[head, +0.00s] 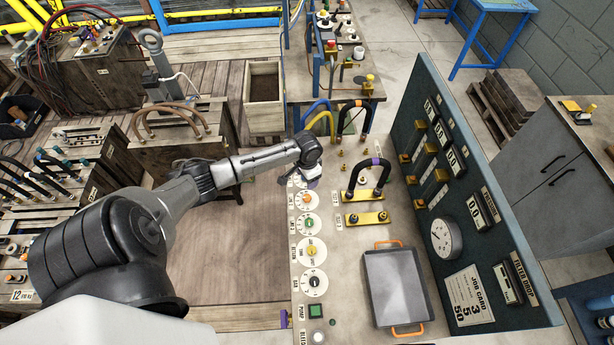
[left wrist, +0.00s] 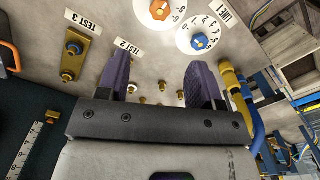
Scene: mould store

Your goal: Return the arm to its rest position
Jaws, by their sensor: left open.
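My left arm reaches in from the left in the head view and ends above the bench panel (head: 345,215), beside the upper dials. The left gripper (head: 312,182) is mostly hidden behind its own wrist there, with a purple finger tip just showing. In the left wrist view the left gripper (left wrist: 161,78) is open, its two purple fingers wide apart with nothing held between them. Small brass fittings show on the panel beyond the fingers. An orange-knobbed dial (left wrist: 159,9) and a blue-knobbed dial (left wrist: 199,41) lie ahead of them. My right gripper is in neither view.
A black hose loop (head: 382,174) stands on a gold plate right of the gripper. A grey tray (head: 395,287) with orange handles lies nearer me. A dark gauge board (head: 463,215) rises at right. Wooden mould blocks (head: 180,140) stand left of the arm, near bare planks.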

